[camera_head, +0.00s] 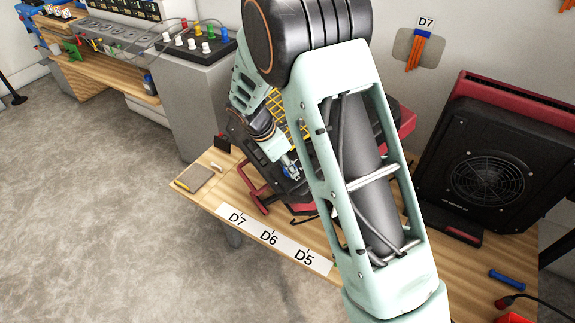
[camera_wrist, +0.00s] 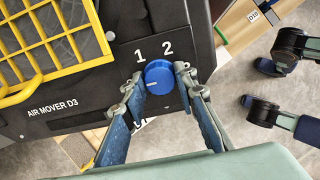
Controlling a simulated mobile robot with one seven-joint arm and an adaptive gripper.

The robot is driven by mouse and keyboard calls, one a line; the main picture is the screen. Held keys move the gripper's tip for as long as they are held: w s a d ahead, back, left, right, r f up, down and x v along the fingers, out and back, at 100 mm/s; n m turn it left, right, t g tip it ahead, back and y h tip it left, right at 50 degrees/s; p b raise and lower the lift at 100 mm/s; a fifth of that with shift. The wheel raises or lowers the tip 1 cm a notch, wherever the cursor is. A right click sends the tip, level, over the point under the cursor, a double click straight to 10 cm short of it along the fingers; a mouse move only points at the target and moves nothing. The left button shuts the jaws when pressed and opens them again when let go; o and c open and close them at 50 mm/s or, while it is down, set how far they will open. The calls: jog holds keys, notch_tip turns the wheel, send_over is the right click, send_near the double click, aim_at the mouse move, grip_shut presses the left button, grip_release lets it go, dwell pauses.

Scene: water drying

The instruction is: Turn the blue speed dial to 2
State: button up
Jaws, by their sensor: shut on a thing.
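The blue speed dial (camera_wrist: 159,77) sits on the black panel of the air mover (camera_wrist: 62,122), labelled AIR MOVER D3, in the wrist view. White numerals 1 and 2 are printed above it. The dial's white mark points left and slightly down, at neither numeral. My gripper (camera_wrist: 160,82) is shut on the dial, with one finger at its left and one at its right. In the head view my gripper (camera_head: 291,170) is at the air mover's front, and my arm hides much of the machine. The dial cannot be made out clearly there.
A yellow grille (camera_wrist: 50,45) is left of the dial. Another black fan unit (camera_head: 485,175) stands at the right on the wooden bench (camera_head: 222,196). A strip marked D7, D6, D5 (camera_head: 268,238) runs along the bench front. A blue tool (camera_head: 507,279) lies at right.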

jog(key=shift+m, duration=0.4)
jog(key=m+b, duration=0.2)
jog(key=m, duration=0.2)
jog(key=shift+m, duration=0.3)
jog(key=m+b, duration=0.2)
jog(key=m, duration=0.4)
jog(key=m+b, duration=0.2)
jog(key=m, duration=0.4)
jog(key=shift+m+g, duration=0.4)
jog(key=m+b, duration=0.1)
jog(key=m, duration=0.4)
jog(key=shift+m+b, duration=0.3)
jog(key=shift+b, duration=0.05)
jog(key=o, duration=1.2)
jog(key=shift+c, duration=0.2)
